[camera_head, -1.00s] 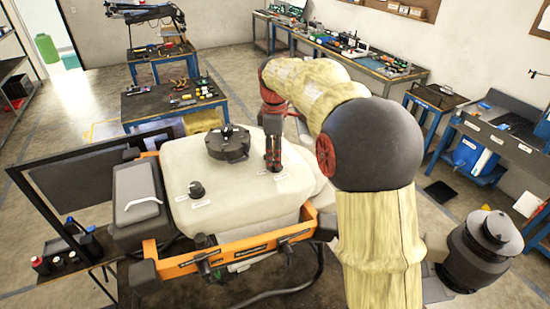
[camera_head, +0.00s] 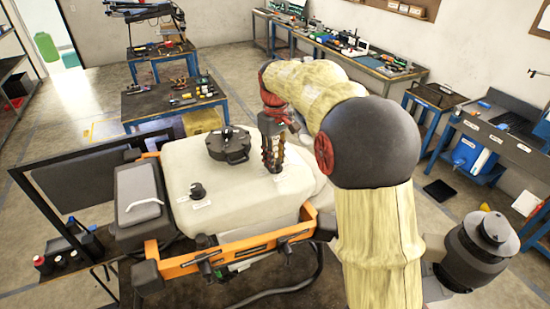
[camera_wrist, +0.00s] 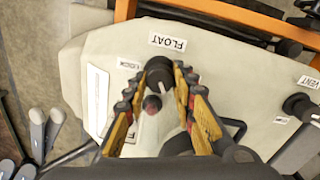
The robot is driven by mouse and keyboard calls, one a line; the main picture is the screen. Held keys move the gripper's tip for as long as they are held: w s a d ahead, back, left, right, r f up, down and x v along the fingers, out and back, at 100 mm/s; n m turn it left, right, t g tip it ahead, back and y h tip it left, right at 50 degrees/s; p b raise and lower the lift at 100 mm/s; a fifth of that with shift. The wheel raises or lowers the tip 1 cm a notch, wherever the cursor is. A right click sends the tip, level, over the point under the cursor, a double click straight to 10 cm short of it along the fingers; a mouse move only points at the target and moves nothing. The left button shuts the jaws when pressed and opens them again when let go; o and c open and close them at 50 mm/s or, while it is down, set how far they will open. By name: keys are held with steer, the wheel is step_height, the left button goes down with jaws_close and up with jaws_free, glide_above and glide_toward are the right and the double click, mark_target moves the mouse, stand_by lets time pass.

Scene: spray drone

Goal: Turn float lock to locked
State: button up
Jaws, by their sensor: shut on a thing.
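The float lock is a black round knob (camera_wrist: 159,72) on the pale tank in the wrist view, beside a "FLOAT" label (camera_wrist: 167,42) and a small label that seems to read "LOCK" (camera_wrist: 128,64). A light pointer mark shows on the knob's lower right side. My gripper (camera_wrist: 162,78) has a finger on either side of the knob and is shut on it. In the head view my gripper (camera_head: 273,166) points down at the tank top (camera_head: 240,190) and hides the knob.
A second black knob (camera_wrist: 302,106) with a "VENT" label stands to the right in the wrist view. A large black cap (camera_head: 228,145) rises from the tank left of my gripper. An orange frame (camera_head: 230,252) runs along the tank's near side.

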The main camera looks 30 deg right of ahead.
steer(key=m, duration=0.6)
steer(key=shift+m+p, duration=0.3)
steer(key=shift+p, duration=0.05)
steer(key=m, duration=1)
steer(key=shift+d+m+p, duration=0.1)
steer(key=shift+m+p, duration=0.25)
steer(key=shift+m, duration=0.05)
steer(key=m, duration=0.5)
steer(key=shift+s+m, duration=0.1)
steer(key=shift+m, duration=0.3)
steer(key=o, duration=1.2)
steer(key=shift+s, duration=0.1)
steer(key=shift+c, duration=0.2)
